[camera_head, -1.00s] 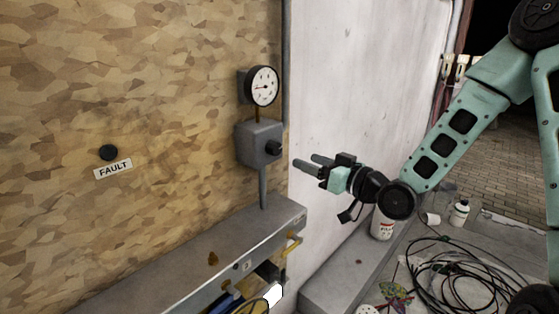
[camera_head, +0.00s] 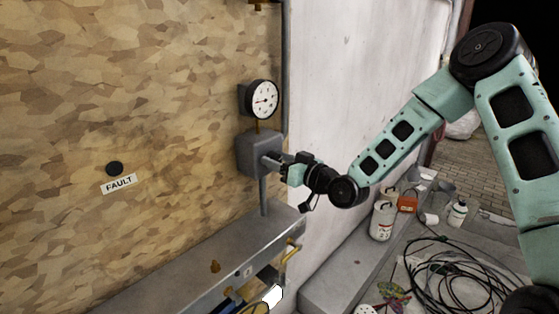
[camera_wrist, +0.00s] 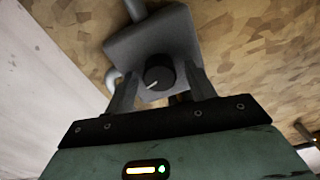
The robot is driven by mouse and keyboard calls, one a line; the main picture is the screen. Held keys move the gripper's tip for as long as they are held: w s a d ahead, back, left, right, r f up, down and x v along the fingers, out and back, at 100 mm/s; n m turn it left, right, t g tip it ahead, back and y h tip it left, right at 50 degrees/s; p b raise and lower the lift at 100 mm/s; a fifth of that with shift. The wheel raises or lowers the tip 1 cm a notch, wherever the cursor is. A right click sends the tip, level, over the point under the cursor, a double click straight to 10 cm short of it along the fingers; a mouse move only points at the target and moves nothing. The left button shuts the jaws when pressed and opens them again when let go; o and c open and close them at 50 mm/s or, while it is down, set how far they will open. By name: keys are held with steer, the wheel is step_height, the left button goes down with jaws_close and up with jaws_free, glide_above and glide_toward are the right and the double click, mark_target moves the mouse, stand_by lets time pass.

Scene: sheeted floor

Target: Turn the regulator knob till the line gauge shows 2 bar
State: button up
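The regulator is a grey box (camera_head: 252,153) on a pipe against the wood-chip wall, with a black knob (camera_wrist: 159,74) on its face. The wrist view shows a white mark on the knob. The round white line gauge (camera_head: 264,100) sits above the box; its needle is too small to read. My gripper (camera_head: 268,162) is at the box face, its fingers pointing at the knob. In the wrist view my gripper (camera_wrist: 160,88) is open, one finger on each side of the knob, with gaps visible. In the head view the fingers hide the knob.
Cables (camera_head: 455,270) and a white canister (camera_head: 382,221) are at lower right.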

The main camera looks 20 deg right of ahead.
steer(key=c, duration=0.9)
steer(key=shift+o, duration=0.2)
steer(key=shift+m+b, duration=0.9)
steer(key=shift+b, duration=0.1)
steer(key=o, duration=1)
steer(key=shift+c, duration=0.2)
steer(key=p+v, duration=1)
steer(key=v, duration=0.7)
steer(key=shift+s+d, duration=0.15)
steer(key=shift+s, duration=0.05)
